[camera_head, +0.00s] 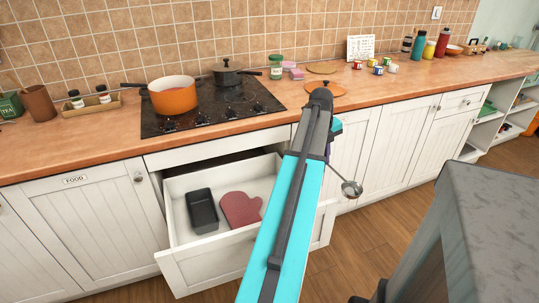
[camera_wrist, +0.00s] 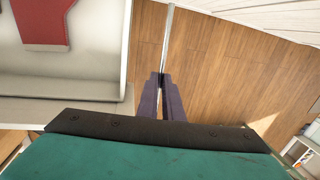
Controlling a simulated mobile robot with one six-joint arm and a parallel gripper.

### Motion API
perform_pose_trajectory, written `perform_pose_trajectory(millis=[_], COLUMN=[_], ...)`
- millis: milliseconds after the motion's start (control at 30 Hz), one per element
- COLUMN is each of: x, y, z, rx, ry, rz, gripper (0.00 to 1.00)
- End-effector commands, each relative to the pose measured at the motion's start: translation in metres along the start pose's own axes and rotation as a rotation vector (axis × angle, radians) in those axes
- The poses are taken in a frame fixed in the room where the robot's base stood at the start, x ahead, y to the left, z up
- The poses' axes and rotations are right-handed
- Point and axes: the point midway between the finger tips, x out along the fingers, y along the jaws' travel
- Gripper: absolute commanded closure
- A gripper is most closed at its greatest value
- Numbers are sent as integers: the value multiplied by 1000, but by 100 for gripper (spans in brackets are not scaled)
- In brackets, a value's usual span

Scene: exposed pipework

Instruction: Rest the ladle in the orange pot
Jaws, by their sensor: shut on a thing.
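The orange pot (camera_head: 174,97) stands on the black hob, open at the top with a pale inside. The ladle (camera_head: 351,188) is metal, and its bowl hangs in front of the lower cabinets, to the right of the open drawer. My gripper (camera_wrist: 161,80) is shut on the ladle's thin handle (camera_wrist: 167,42), which runs up out of the wrist view. In the head view my arm hides most of the gripper and the upper handle. The ladle is apart from the pot, lower and to its right.
An open drawer (camera_head: 213,255) holds a black tin (camera_head: 201,211) and a red oven mitt (camera_head: 241,209). A dark lidded pan (camera_head: 228,74) stands behind the orange pot on the hob (camera_head: 213,113). A grey table (camera_head: 490,215) is at the right. The counter's front left is clear.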

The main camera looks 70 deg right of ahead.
Motion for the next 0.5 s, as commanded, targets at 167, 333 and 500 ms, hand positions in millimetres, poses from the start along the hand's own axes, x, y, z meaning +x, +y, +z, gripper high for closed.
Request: perform_pose_trajectory(millis=[167, 333, 500], x=[-12, -25, -42], y=[6, 13, 24], z=[6, 16, 27], rx=[-6, -20, -39], ry=[-40, -72, -107], rz=[-1, 0, 2], gripper=[100, 100, 100])
